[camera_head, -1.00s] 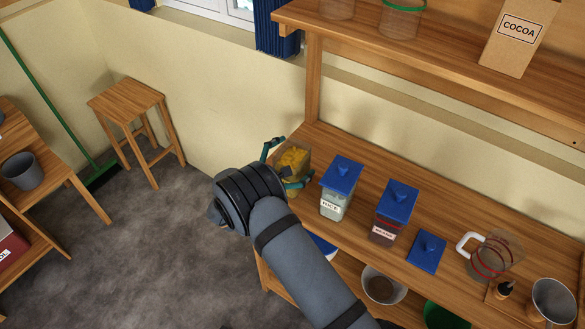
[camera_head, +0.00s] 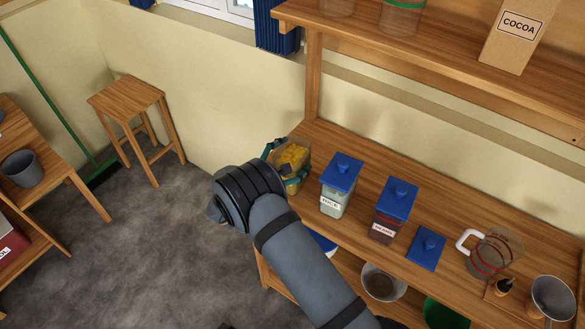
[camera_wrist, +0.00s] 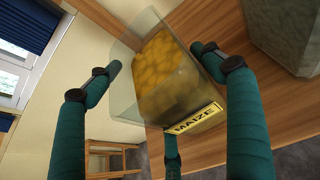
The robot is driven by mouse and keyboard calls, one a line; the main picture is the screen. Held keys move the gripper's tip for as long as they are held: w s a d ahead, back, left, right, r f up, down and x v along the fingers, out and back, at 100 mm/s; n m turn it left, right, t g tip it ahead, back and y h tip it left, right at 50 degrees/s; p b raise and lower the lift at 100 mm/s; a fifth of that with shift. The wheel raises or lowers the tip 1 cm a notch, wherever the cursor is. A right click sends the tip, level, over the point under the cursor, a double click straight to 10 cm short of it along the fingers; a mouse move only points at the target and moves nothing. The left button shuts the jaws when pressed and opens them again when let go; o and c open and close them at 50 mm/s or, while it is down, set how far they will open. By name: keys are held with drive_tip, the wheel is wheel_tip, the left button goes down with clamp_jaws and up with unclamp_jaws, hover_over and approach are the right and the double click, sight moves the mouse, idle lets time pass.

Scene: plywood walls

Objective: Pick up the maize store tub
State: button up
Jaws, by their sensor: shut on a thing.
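The maize store tub (camera_head: 295,156) is a clear, open-topped tub of yellow maize at the left end of the wooden counter. In the wrist view the tub (camera_wrist: 160,85) fills the middle, tilted in the picture, with a yellow MAIZE label on its side. In the head view my gripper (camera_head: 279,165) is partly hidden by my wrist, and so is the tub's lower part. I cannot tell whether the tub's base touches the counter.
A blue-lidded rice tub (camera_head: 335,199) stands close to the right of the maize tub. Another blue-lidded tub (camera_head: 390,222), a loose blue lid (camera_head: 427,250), a measuring jug (camera_head: 492,255) and a metal funnel (camera_head: 553,297) follow along the counter. A shelf (camera_head: 440,60) runs above.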

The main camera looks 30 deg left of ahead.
drive_tip(key=shift+r, duration=0.1)
drive_tip(key=c, duration=0.6)
drive_tip(key=shift+o, duration=0.2)
